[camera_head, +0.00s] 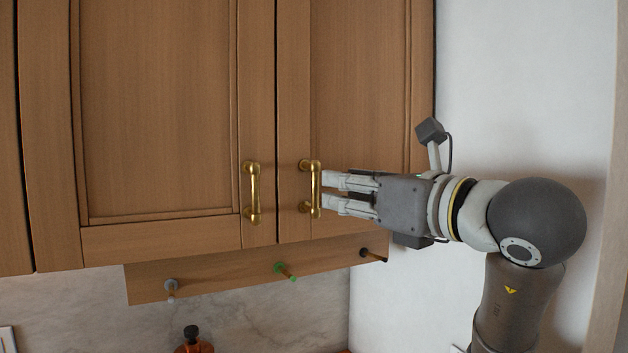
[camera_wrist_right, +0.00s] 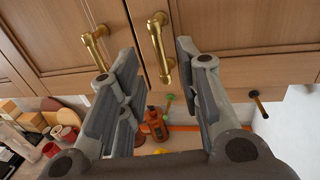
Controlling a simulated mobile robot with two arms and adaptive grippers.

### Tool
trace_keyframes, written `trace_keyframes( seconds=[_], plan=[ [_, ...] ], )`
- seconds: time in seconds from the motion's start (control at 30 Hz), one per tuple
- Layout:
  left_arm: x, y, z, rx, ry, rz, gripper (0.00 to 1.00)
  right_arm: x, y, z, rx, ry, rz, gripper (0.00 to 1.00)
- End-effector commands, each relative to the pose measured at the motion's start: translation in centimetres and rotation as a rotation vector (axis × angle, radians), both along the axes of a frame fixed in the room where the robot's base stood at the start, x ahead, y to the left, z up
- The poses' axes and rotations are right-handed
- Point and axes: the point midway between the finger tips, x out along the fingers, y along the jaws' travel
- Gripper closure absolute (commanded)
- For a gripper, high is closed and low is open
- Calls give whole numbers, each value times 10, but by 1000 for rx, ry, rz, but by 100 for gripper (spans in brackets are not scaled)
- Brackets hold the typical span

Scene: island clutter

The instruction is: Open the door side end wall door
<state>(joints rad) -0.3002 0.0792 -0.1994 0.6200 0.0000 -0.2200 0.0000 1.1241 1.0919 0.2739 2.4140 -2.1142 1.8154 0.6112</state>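The wooden cabinet door at the wall end (camera_head: 350,90) is on the right in the head view and looks shut. Its upright brass handle (camera_head: 316,188) is near its lower left edge. My right gripper (camera_head: 324,191) points left at this handle, with its fingertips close beside it. In the right wrist view, the fingers (camera_wrist_right: 157,58) are apart and the handle (camera_wrist_right: 160,45) shows between them, slightly beyond the tips. I cannot tell whether they touch it. My left gripper is not in view.
The neighbouring door (camera_head: 155,110), with its own brass handle (camera_head: 252,192), is left of the gripper. A rail with pegs (camera_head: 230,274) runs below the cabinet. The white wall (camera_head: 520,90) is to the right. Bottles and cups (camera_wrist_right: 62,132) stand below.

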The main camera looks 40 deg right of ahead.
Motion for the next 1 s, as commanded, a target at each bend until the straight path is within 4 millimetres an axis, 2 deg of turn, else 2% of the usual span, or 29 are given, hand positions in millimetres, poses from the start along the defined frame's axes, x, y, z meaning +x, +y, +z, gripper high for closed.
trace_keyframes(
  seconds=[0.03,0.2,0.4,0.57,0.8,1.0],
  plan=[
    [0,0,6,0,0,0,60,12,0,1,5,7,6,68],
    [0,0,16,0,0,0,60,44,-3,2,4,7,6,68],
    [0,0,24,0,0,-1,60,70,-6,1,0,4,6,68],
    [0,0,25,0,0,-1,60,78,-8,0,-1,2,4,68],
    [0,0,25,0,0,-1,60,78,-8,0,-1,1,4,68],
    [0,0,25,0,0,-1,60,78,-8,0,-2,1,4,92]
  ],
)
